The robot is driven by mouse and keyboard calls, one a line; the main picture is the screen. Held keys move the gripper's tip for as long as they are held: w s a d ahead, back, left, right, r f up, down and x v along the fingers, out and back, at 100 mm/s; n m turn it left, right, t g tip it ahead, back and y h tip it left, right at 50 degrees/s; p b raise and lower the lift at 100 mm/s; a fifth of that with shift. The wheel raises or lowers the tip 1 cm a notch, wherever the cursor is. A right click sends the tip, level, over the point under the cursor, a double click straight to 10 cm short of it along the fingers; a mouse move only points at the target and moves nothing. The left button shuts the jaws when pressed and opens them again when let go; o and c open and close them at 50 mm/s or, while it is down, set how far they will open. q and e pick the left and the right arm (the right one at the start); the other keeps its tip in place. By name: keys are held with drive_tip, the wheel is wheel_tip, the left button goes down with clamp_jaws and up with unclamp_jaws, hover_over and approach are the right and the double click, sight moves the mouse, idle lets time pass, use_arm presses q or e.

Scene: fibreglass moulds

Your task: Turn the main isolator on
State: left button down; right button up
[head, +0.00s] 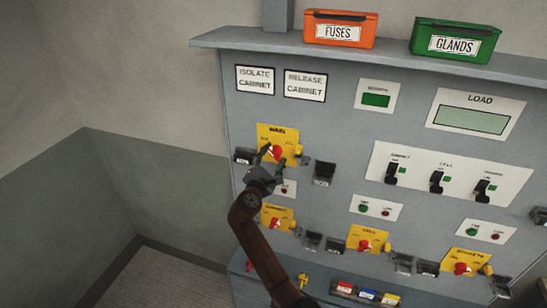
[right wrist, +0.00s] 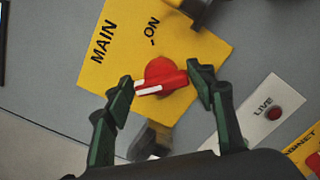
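The main isolator is a red rotary knob (head: 277,152) on a yellow plate (head: 263,131) marked MAIN, at the left of the grey panel. In the right wrist view the knob (right wrist: 160,73) has a white pointer line aimed at the lower left, away from the ON mark (right wrist: 152,31) above it. My right gripper (head: 273,160) is at this plate. Its fingers are open on either side of the knob, with small gaps visible. Contact cannot be told. The fingers partly cover the knob in the head view. My left gripper is not in view.
Below are more yellow isolators marked CABINET (head: 277,211) and CELL (head: 367,233), and one at the lower right (head: 465,256). A LIVE lamp plate (right wrist: 262,112) is close to the right finger. Dark holders (head: 324,174) protrude beside the main plate. Orange FUSES (head: 340,14) and green GLANDS (head: 478,27) boxes stand on top.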

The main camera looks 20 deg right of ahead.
drive_tip(key=c, duration=0.7)
drive_tip(key=m+b, duration=0.3)
drive_tip(key=shift+f+m+b, duration=0.25)
drive_tip(key=shift+m+b, duration=0.15)
drive_tip(key=m+b, duration=0.4)
drive_tip(key=shift+f+m, duration=0.15)
drive_tip(key=shift+m, duration=0.15)
drive_tip(key=m+b, duration=0.4)
drive_tip(key=m, duration=0.1)
drive_tip(key=shift+f+b, duration=0.15)
drive_tip(key=shift+b, duration=0.2)
drive_tip(key=shift+m+b, duration=1.55)
drive_tip(key=shift+m, duration=0.75)
